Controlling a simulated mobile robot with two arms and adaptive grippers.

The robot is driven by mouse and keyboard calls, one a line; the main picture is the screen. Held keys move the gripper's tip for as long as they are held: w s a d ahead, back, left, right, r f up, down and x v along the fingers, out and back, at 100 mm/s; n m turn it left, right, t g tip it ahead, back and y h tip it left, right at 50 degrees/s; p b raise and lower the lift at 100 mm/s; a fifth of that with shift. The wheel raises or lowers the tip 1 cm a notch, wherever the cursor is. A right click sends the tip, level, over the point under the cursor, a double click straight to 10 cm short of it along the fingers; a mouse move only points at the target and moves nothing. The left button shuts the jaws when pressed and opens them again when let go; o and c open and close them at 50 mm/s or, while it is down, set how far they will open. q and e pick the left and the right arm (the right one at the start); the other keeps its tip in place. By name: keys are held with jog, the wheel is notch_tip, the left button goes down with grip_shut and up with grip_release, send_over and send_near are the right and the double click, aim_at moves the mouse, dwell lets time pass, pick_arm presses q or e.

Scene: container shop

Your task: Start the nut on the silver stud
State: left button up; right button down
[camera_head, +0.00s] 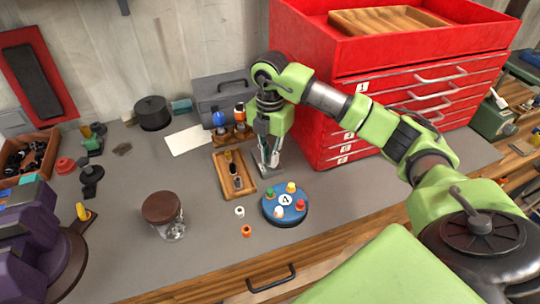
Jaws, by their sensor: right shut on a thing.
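My right gripper (268,157) points down at the back middle of the bench, just right of a wooden tray (222,161). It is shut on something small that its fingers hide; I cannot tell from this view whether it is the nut. A silver metal piece (273,172) shows under and beside the fingertips. The stud is not clearly distinguishable there. A small white ring (239,211) and a small orange ring (246,231) lie loose on the bench in front of the tray. My left gripper is not in view.
A blue round board (273,211) with coloured knobs stands right of the rings. A lidded jar (169,227) is to the left. A red drawer cabinet (330,130) stands close right of the gripper. A bottle rack (238,136) is behind.

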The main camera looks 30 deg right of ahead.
jog(key=m, duration=0.3)
jog(key=shift+s+f+m, duration=0.1)
jog(key=shift+m, duration=0.2)
jog(key=c, duration=2)
grip_release()
notch_tip(320, 180, up, 6)
jog(key=p, duration=0.4)
jog(key=shift+p, duration=0.3)
